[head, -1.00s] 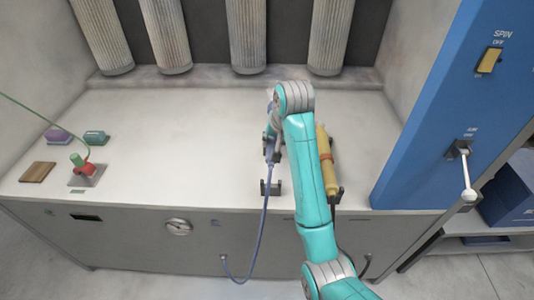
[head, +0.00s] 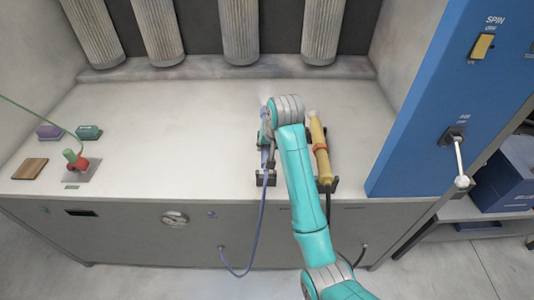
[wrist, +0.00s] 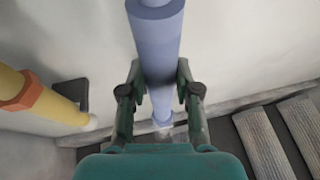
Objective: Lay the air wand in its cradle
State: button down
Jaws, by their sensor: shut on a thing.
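The air wand (head: 265,155) is a slim blue-violet tube with a hose trailing from its near end. My gripper (wrist: 160,92) is shut around the wand (wrist: 157,35), one finger on each side, in the wrist view. In the head view my arm's wrist hides most of the gripper and the wand's far part. The dark cradle (head: 266,181) stands at the bench's front edge. The wand's near end overlaps this cradle in the picture; I cannot tell whether it rests in it or hangs just above.
A yellow tool with an orange band (head: 320,150) lies in a dark holder just right of the wand. The hose (head: 263,215) loops over the bench front. A red and green fixture (head: 76,160) stands at left. The bench middle is clear.

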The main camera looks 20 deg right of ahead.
jog(key=shift+f, duration=1.75)
jog(key=shift+f, duration=0.1)
jog(key=c, duration=0.8)
grip_release()
jog(key=shift+f, duration=0.1)
